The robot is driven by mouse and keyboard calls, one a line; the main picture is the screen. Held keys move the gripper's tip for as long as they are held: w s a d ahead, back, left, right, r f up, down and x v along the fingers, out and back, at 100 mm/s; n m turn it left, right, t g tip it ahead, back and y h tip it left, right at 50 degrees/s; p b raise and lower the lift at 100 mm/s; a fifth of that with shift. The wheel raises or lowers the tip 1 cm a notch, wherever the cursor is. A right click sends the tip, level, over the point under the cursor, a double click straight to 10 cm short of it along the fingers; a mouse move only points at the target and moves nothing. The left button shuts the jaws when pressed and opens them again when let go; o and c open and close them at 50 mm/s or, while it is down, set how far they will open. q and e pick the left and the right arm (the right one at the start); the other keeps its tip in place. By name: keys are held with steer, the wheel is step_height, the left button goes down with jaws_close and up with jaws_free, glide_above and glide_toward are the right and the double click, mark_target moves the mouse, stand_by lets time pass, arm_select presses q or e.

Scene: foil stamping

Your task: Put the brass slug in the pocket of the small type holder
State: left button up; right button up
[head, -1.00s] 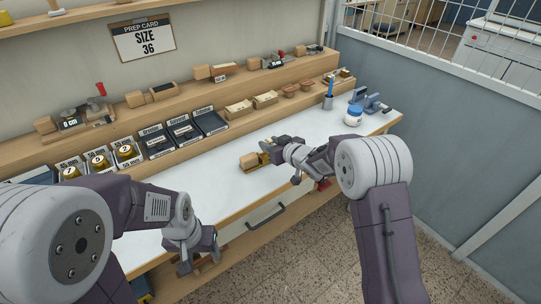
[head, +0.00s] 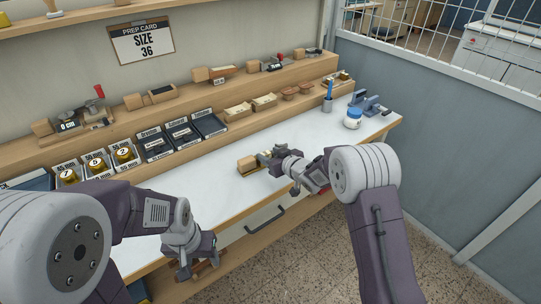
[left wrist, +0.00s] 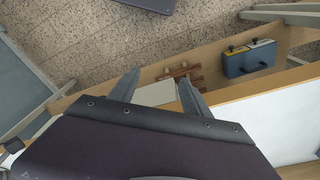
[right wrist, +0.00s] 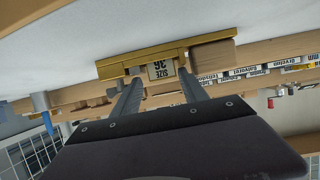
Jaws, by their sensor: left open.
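A brass type holder with a wooden handle (head: 247,164) lies on the white tabletop near the middle. In the right wrist view its long brass bar (right wrist: 140,60) and wooden end (right wrist: 212,54) lie just beyond the fingertips. My right gripper (head: 266,156) is open at the holder's right side; its fingers (right wrist: 158,85) stand apart with nothing clearly held. Whether they touch the holder I cannot tell. I cannot pick out the brass slug for certain. My left gripper (head: 197,262) is open and empty in front of the table's front edge; its fingers (left wrist: 158,86) are apart.
Compartments with gold rolls (head: 96,162) and dark labelled trays (head: 181,136) line the back left. Shelves hold several wooden-handled tools (head: 216,74). The tabletop's front middle is clear.

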steer(key=shift+r, duration=0.2)
steer(key=shift+s+d+r, duration=0.15)
steer(key=shift+s+d, duration=0.05)
steer(key=shift+s, duration=0.05)
steer(key=v, duration=1.1)
steer(key=shift+s+p, duration=0.15)
steer(key=shift+p, duration=0.2)
